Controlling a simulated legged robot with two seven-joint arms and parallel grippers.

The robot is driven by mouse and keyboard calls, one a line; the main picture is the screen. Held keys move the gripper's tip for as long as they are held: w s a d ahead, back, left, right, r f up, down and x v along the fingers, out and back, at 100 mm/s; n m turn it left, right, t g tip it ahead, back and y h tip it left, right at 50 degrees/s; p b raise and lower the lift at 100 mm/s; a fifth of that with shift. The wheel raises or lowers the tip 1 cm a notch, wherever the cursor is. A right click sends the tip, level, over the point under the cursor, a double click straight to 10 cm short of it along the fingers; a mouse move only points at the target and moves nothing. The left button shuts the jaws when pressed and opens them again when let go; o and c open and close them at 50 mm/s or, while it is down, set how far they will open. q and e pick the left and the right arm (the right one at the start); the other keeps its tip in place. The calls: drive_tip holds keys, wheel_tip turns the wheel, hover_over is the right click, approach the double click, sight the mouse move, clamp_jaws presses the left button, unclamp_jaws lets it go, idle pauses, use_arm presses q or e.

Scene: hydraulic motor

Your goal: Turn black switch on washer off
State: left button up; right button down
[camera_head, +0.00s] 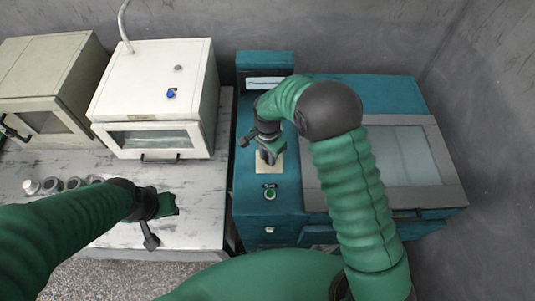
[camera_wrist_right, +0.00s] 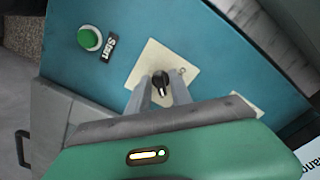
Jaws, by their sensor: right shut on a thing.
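The teal washer (camera_head: 312,215) stands right of the counter. Its black switch (camera_wrist_right: 161,83) sits on a cream plate (camera_wrist_right: 140,68) in the right wrist view. My right gripper (camera_wrist_right: 159,90) has its two grey fingers on either side of the switch and is shut on it. In the head view my right gripper (camera_head: 271,155) is over the same cream plate (camera_head: 262,168), and it hides the switch there. My left gripper (camera_head: 176,203) hangs over the marble counter, away from the washer; its fingers are too unclear to tell open from shut.
A green start button (camera_wrist_right: 89,39) is beside the plate on the washer's panel. A white oven-like box (camera_head: 155,95) and a beige box (camera_head: 45,80) stand on the marble counter (camera_head: 205,180). Several small jars (camera_head: 72,184) are near the left arm.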

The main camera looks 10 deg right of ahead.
drive_tip(key=shift+a+r, duration=0.2)
drive_tip(key=shift+d, duration=0.35)
drive_tip(key=shift+w+a, duration=0.1)
drive_tip(key=shift+w, duration=0.1)
drive_tip(key=n, duration=0.2)
drive_tip(key=shift+w+d+r+n, duration=0.1)
drive_tip(key=shift+d+n, duration=0.15)
drive_tip(key=shift+n, duration=0.15)
drive_tip(key=n, duration=1.1)
use_arm(q)
drive_tip(key=shift+s+d+r+p, duration=0.3)
drive_tip(key=shift+d+r+p, duration=0.1)
drive_tip(key=shift+r, duration=0.15)
use_arm(e)
drive_tip(key=shift+n, duration=2)
drive_tip(key=shift+a, duration=0.1)
